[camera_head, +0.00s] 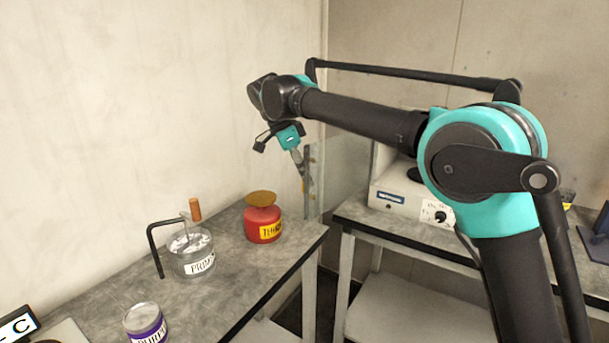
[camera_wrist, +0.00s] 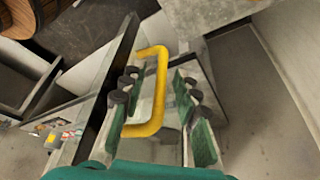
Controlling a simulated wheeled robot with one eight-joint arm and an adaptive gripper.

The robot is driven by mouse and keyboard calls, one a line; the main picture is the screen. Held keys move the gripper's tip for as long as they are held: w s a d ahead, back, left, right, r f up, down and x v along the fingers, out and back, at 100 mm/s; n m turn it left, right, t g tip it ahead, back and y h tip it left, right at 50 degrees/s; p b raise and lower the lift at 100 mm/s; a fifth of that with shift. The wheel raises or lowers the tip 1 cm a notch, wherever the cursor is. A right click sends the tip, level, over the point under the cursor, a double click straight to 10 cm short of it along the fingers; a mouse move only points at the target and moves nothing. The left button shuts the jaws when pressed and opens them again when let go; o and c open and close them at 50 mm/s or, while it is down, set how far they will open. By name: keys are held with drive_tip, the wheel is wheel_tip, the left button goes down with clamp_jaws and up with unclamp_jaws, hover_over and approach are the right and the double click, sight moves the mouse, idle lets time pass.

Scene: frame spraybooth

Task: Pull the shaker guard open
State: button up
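The yellow U-shaped handle (camera_wrist: 157,92) stands out from the clear panel of the shaker guard in the wrist view. The guard (camera_head: 345,185) shows in the head view as a see-through panel with a dark upright edge, left of the white shaker machine (camera_head: 392,200). My gripper (camera_wrist: 157,82) is open, with one finger on each side of the handle. Gaps show between both fingers and the handle bar, though depth is hard to judge. In the head view my gripper (camera_head: 299,163) points down by the guard's edge, and its fingertips are small there.
The left bench (camera_head: 225,295) holds a red tin (camera_head: 263,228), a clear pot (camera_head: 192,258) with a brush, a black hex-key-shaped bar (camera_head: 157,250) and a purple-labelled can (camera_head: 145,322). A gap separates it from the right bench (camera_head: 425,238). A pale wall stands behind.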

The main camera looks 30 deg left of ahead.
drive_tip(key=v, duration=1.2)
idle(0.6)
